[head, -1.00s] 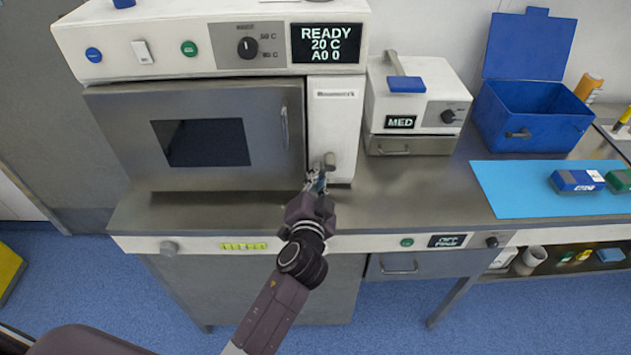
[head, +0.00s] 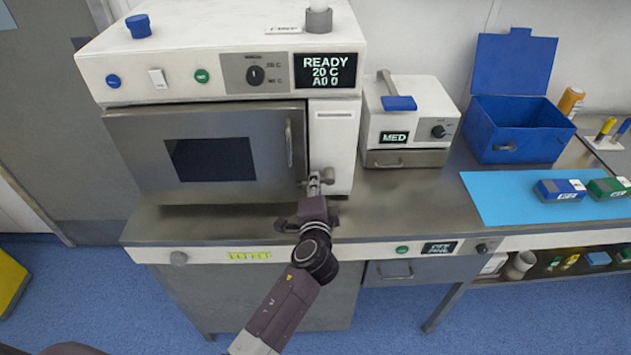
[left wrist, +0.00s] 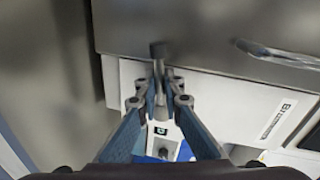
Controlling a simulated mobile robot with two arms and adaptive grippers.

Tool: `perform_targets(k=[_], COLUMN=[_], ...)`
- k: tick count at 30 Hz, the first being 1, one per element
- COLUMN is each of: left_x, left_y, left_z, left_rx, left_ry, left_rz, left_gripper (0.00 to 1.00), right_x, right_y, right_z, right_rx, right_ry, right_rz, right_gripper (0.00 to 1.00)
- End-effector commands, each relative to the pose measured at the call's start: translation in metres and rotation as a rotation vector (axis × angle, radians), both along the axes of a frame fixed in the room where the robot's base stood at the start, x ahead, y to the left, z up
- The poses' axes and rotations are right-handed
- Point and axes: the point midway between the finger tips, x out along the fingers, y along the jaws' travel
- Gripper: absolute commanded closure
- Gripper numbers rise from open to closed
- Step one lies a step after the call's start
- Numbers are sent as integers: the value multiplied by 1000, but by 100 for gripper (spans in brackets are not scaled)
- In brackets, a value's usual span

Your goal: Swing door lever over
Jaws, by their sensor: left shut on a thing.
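The steel oven door (head: 130,150) with a dark window appears closed on the white cabinet. The small grey door lever (head: 327,174) is low on the white panel at the door's right edge. My left gripper (head: 316,186) reaches it from the front and is shut on it. In the left wrist view the lever's rounded end (left wrist: 158,50) sticks out past the fingertips (left wrist: 166,92), with its shaft between them. The fingers hide part of the lever in the head view, so its exact angle is hard to tell. My right gripper is not in view.
A vertical door handle (head: 289,143) is just left of the lever. A smaller white unit (head: 415,110) and an open blue box (head: 520,140) stand to the right. The steel bench top (head: 400,205) in front of the smaller unit is clear.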

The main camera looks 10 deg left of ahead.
Motion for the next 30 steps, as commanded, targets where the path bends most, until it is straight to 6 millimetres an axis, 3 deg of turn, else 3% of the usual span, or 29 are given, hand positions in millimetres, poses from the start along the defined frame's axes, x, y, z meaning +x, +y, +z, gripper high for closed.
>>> perform_targets(k=[13,14,15,23,30], left_x=[1,1,1,0,-20], left_y=[1,1,1,1,-5], left_z=[3,3,3,2,4], left_rx=[13,13,13,11,9], left_ry=[-2,-2,-2,0,2], left_rz=[2,2,2,1,0], left_gripper=[100,90,85,85,85], right_x=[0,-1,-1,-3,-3], right_y=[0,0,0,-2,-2], right_z=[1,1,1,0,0], right_rx=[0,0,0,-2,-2], right_ry=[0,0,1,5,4], right_rz=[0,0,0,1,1], right_gripper=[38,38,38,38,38])
